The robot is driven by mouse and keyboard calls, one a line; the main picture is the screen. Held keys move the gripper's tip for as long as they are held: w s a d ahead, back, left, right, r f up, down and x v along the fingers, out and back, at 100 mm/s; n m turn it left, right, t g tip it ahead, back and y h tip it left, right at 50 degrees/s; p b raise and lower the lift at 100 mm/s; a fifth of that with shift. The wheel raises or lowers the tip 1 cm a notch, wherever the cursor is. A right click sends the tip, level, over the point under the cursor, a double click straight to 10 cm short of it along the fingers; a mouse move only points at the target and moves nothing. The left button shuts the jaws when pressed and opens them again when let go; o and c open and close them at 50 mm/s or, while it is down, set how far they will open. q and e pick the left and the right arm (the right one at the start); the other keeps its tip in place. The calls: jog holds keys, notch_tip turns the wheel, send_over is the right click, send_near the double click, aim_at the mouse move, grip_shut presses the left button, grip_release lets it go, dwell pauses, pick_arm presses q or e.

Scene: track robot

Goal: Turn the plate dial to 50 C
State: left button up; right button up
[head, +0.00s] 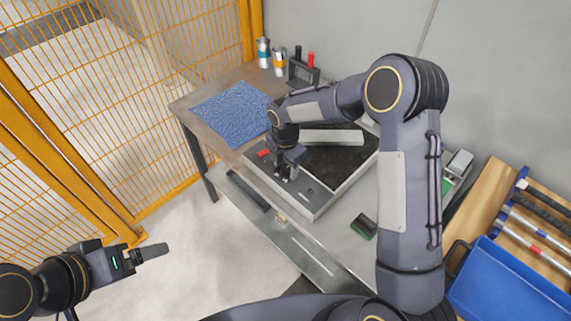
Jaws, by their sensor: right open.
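The plate (325,203) is a grey-framed unit with a dark top, standing on the bench. Its grey front panel carries a red part near the left end and a small dark round spot to the right. My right gripper (285,175) points down over the front panel, with its open fingers at or just above it. The dial cannot be made out clearly; the gripper may cover it, and no scale can be read. A pale bar (332,137) lies on the dark top. My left gripper (152,252) is low at left, away from the bench; its finger gap is unclear.
A blue textured mat (229,113) lies left of the plate. Cans (279,59) and a dark rack (303,70) stand behind. A green-and-black block (364,226) lies at right. A blue bin (505,285) is at far right. Yellow fencing (60,165) borders the left.

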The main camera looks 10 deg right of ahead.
jog(key=c, duration=1)
jog(key=shift+o, duration=0.2)
